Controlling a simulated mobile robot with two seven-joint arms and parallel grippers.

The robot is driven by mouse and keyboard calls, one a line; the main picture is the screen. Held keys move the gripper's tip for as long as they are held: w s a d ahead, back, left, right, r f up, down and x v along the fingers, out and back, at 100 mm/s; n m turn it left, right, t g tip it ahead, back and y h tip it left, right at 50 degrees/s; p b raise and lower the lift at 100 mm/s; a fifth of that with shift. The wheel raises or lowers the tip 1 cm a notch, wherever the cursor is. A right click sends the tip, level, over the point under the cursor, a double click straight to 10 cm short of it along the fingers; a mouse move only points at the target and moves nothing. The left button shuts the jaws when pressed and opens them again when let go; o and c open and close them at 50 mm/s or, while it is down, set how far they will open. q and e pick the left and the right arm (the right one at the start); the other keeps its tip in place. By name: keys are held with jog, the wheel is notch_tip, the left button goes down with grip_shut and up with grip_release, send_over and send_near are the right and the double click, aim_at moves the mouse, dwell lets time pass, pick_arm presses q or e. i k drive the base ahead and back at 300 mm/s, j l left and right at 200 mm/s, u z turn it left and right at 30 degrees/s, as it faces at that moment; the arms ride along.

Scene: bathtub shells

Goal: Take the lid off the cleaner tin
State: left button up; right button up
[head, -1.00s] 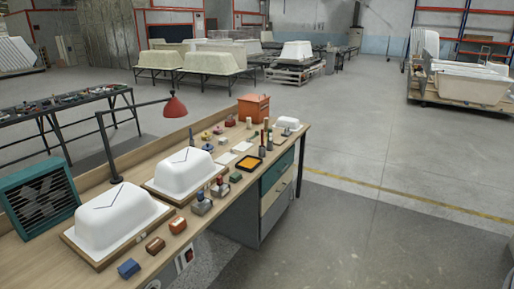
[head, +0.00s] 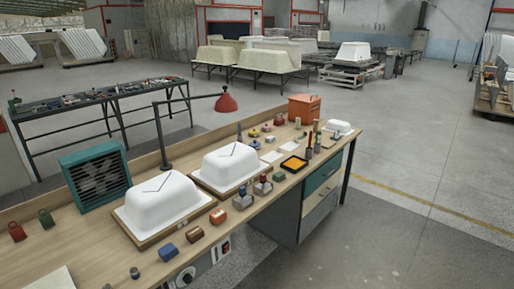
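Several small containers stand on the wooden workbench (head: 60,255), and I cannot tell for certain which is the cleaner tin. Two squat grey containers with coloured tops, one (head: 243,202) and another (head: 263,187), stand near the front edge by the white tub shells. A red can (head: 17,232) and a green can (head: 46,218) stand at the left end. A small dark pot (head: 135,272) stands at the near edge. No lid is clearly distinguishable at this size. Neither of my grippers is in view.
Two white tub shells (head: 163,205) (head: 231,167) fill the bench's middle. A teal fan box (head: 95,177), red lamp (head: 226,103) and orange box (head: 303,108) stand behind or beside them. Blue (head: 168,252) and brown (head: 194,234) blocks lie in front.

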aim_at(255, 143)
jog(key=z, duration=1)
jog(key=i+l+z, duration=0.1)
jog(key=i+z, duration=0.35)
jog(key=i, duration=2.4)
jog(key=i+l, duration=0.1)
jog(key=i, duration=1.55)
jog(key=i+u, duration=0.1)
jog(key=u, duration=0.3)
jog(key=i+u, duration=0.1)
jog(key=u, duration=0.25)
jog(key=i+u, duration=0.1)
jog(key=u, duration=0.3)
jog(key=l+u, duration=0.15)
jog(key=u, duration=2.95)
jog(key=l, duration=0.1)
